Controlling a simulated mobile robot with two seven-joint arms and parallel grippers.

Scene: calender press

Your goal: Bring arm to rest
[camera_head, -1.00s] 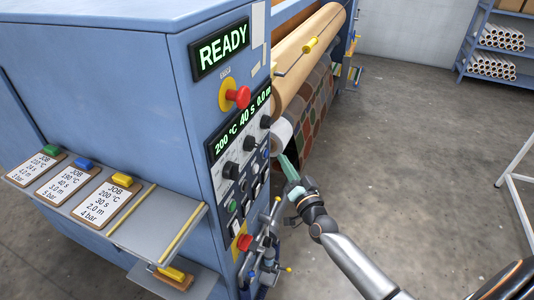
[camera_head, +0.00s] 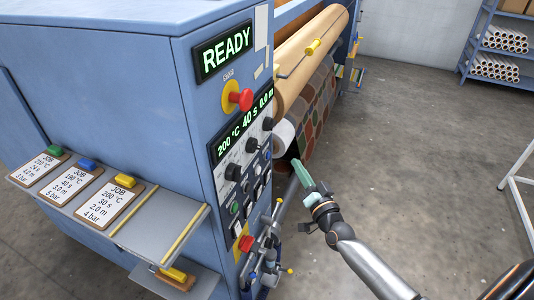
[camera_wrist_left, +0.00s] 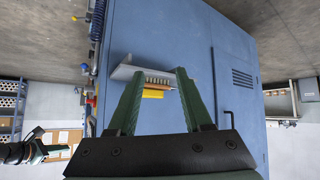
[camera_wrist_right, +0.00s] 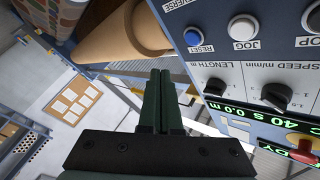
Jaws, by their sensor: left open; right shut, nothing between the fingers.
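My right gripper (camera_head: 302,174) is in front of the control panel (camera_head: 242,160) of the blue calender press (camera_head: 110,90) in the head view. Its green fingers are shut together with nothing between them, also in the right wrist view (camera_wrist_right: 160,75). It is apart from the panel knobs. My left gripper (camera_wrist_left: 154,78) shows in the left wrist view only, with its green fingers spread and empty. It faces the press side with the small shelf (camera_wrist_left: 125,73). The display (camera_head: 223,50) reads READY, and the lower display shows 200 °C, 40 s, 0.0 m.
A red stop button (camera_head: 240,98) sticks out above the panel. Job cards (camera_head: 110,200) with coloured clips lie on the side shelf. Valves and pipes (camera_head: 262,245) stand below the panel. A patterned fabric roll (camera_head: 320,100) is behind. The floor (camera_head: 420,130) at right is open.

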